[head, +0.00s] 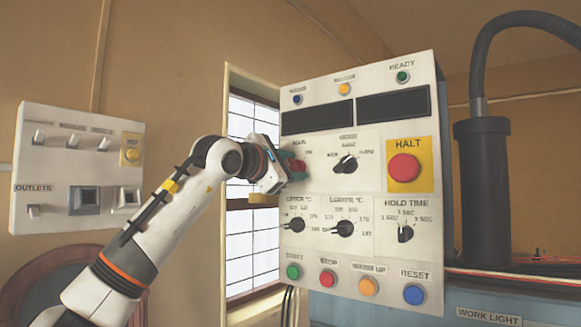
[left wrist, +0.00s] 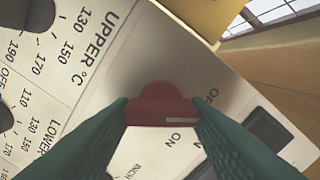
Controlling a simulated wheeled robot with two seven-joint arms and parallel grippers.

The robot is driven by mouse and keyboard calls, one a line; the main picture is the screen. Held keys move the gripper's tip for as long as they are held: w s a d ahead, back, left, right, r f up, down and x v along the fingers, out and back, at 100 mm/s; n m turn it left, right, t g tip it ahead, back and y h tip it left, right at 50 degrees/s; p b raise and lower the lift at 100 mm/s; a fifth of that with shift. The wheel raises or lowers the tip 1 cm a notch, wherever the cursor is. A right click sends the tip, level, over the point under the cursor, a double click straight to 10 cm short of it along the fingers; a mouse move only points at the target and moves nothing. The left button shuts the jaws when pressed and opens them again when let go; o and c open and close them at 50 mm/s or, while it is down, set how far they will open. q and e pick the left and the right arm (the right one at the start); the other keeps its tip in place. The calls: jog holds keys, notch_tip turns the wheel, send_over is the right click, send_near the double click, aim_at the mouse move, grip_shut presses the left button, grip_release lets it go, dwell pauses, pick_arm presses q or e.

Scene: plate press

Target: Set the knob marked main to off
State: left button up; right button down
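The main knob is red with a white line, and in the left wrist view (left wrist: 155,104) it sits between my green fingertips. The OFF and ON labels show to its right; I cannot tell exactly which the line points at. In the head view my left gripper (head: 292,167) is at the control panel (head: 315,192), below the MAIN label, and mostly hides the knob. In the left wrist view both fingers (left wrist: 160,108) touch the knob's sides, shut on it. My right gripper is not in view.
A black mode knob (head: 346,164) and yellow-backed red HALT button (head: 404,168) are to the right. Temperature knobs (head: 344,229) and coloured buttons (head: 328,279) lie below. An outlets panel (head: 60,160) is at left, a window (head: 240,245) behind my arm, a black pipe (head: 482,190) at right.

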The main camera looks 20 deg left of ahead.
pick_arm(q)
jog(key=o, duration=0.4)
jog(key=shift+c, duration=0.2)
jog(key=shift+s+a+f+b, duration=0.1)
jog(key=shift+s+a+b, duration=0.05)
jog(key=shift+s+b, duration=0.2)
jog(key=b+v, duration=0.4)
jog(key=v, duration=0.7)
jog(key=shift+s, duration=0.1)
